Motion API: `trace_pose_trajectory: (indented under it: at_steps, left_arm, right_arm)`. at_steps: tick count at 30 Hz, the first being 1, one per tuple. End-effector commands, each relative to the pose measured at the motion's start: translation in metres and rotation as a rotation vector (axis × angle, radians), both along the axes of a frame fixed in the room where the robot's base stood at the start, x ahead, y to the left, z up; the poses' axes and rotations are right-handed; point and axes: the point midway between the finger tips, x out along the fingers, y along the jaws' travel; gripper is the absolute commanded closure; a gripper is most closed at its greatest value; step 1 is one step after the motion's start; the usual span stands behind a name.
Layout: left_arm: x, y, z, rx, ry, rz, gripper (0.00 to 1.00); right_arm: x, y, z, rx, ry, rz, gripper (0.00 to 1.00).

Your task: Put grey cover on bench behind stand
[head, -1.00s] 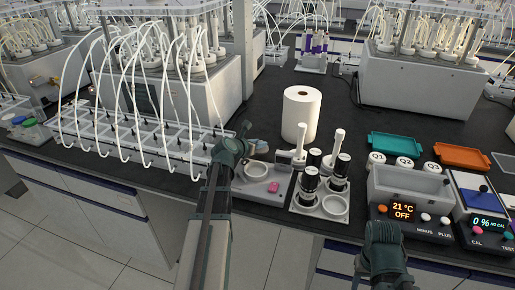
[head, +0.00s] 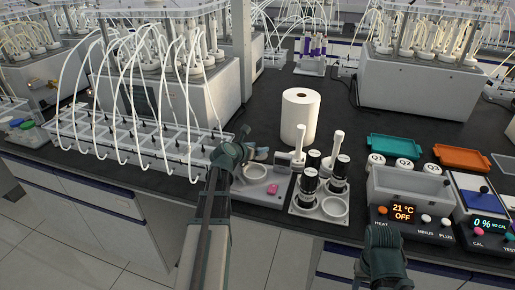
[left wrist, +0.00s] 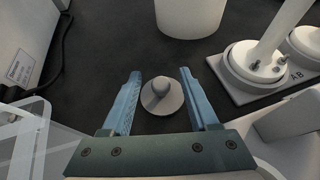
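The grey cover (left wrist: 162,96), a round disc with a knob, sits on the dark bench top in the left wrist view. My left gripper (left wrist: 160,100) is open, with one blue finger on each side of the cover and gaps showing between. In the head view my left gripper (head: 258,154) is at the back edge of a grey unit with a pink button (head: 272,188); the cover is hard to make out there. A stand plate (left wrist: 250,88) with white capped parts lies right of the cover. My right gripper (head: 383,262) is at the bench front, fingers hidden.
A white paper roll (head: 299,117) stands behind the cover. A plate with dark jars (head: 309,180) is right of the grey unit. A tubed rack (head: 130,140) is at left.

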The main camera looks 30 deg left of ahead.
Motion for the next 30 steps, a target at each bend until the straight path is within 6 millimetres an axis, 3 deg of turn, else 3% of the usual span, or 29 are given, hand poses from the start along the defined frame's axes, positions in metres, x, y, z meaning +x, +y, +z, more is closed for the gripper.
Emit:
trace_pose_trajectory:
  at_steps: [6, 11, 21, 30]
  left_arm:
    - [0.000, 0.000, 0.001, 0.000, 0.000, 0.000, 0.40]
    - [0.000, 0.000, 0.016, 0.000, 0.000, 0.000, 0.40]
    - [-0.067, 0.000, 0.048, 0.000, 0.000, 0.004, 0.40]
    - [-0.103, 0.001, 0.063, -0.001, 0.000, 0.000, 0.40]
  right_arm:
    - [0.000, 0.000, 0.001, 0.000, 0.000, 0.000, 0.50]
    - [0.000, 0.000, 0.016, 0.000, 0.000, 0.000, 0.50]
    - [0.000, 0.000, 0.048, 0.000, 0.000, -0.001, 0.50]
    - [0.000, 0.000, 0.063, 0.000, 0.000, -0.001, 0.50]
